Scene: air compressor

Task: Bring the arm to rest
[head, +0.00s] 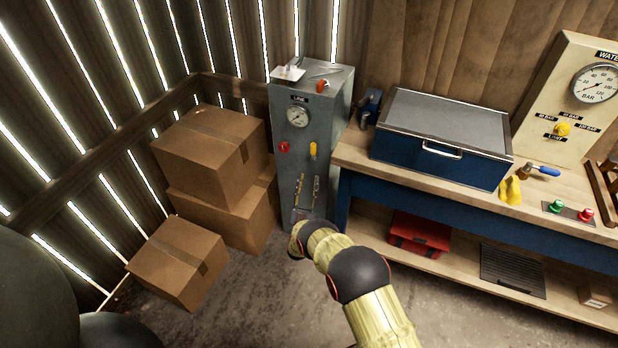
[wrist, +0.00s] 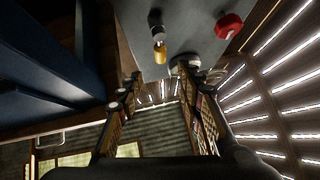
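My arm (head: 357,273) reaches from the bottom of the head view toward the grey cabinet (head: 340,110) marked LINE. My gripper (head: 308,179) is in front of the cabinet's lower face, fingers pointing up, just below a yellow handle (head: 313,150). In the wrist view my gripper (wrist: 158,76) shows two separated fingers with nothing between them. The yellow handle (wrist: 160,52) lies beyond the fingertips and looks apart from them. A red knob (wrist: 229,26) is to its right there; the red knob (head: 284,147) is left of the handle in the head view.
Cardboard boxes (head: 208,155) are stacked left of the cabinet. A workbench (head: 352,150) with a blue chest (head: 430,160) stands to the right. A red toolbox (head: 418,235) sits on its lower shelf. Dark rounded tanks (head: 35,290) fill the lower left. Some floor (head: 265,290) is clear.

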